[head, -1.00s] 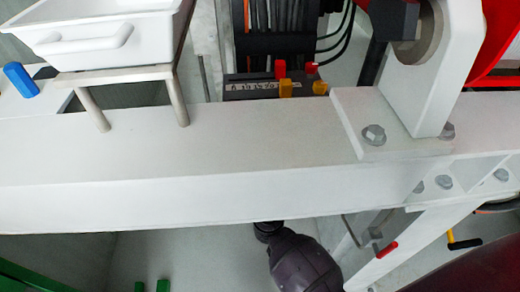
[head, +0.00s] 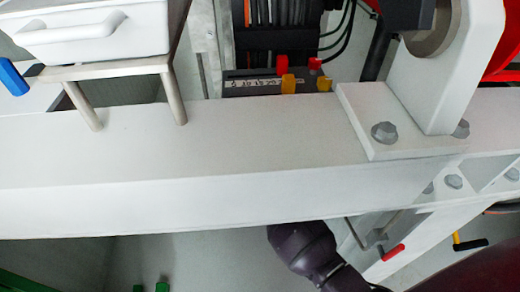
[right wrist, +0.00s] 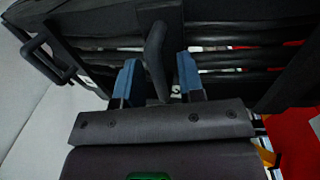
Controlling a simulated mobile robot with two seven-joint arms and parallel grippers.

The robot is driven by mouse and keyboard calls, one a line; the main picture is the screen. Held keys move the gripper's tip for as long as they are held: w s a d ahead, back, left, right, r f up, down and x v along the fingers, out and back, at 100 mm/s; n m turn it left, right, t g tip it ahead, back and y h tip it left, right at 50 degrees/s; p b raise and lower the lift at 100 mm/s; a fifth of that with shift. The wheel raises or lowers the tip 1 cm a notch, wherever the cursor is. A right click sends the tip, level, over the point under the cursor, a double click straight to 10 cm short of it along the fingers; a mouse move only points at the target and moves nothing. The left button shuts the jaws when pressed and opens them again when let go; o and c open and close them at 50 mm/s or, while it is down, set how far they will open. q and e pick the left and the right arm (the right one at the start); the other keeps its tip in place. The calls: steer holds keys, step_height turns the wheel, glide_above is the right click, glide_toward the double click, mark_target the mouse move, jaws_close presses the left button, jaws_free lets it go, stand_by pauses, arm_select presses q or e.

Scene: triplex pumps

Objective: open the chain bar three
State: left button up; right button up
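In the right wrist view, a dark handle-like bar (right wrist: 156,48) stands between the two blue fingertips of my right gripper (right wrist: 161,76). The fingers are apart, one on each side of the bar, and a narrow gap seems to show beside it. I cannot tell for sure whether this bar is chain bar three. In the head view, my dark right arm reaches up under the white beam (head: 200,150), which hides its gripper. My left gripper is in neither view.
Another dark handle (right wrist: 45,60) sits at the left of the wrist view. In the head view, a red-gripped lever (head: 392,252) and a yellow-and-black lever (head: 468,242) are below the beam at right.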

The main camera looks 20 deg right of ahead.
jaws_close()
steer(key=s+d+n+y, duration=0.2)
steer(key=s+n+y, duration=0.4)
steer(key=y, duration=0.3)
steer(key=shift+s+f+n, duration=0.4)
steer(key=shift+f, duration=0.05)
stand_by(0.6)
steer(key=shift+o, duration=0.3)
jaws_free()
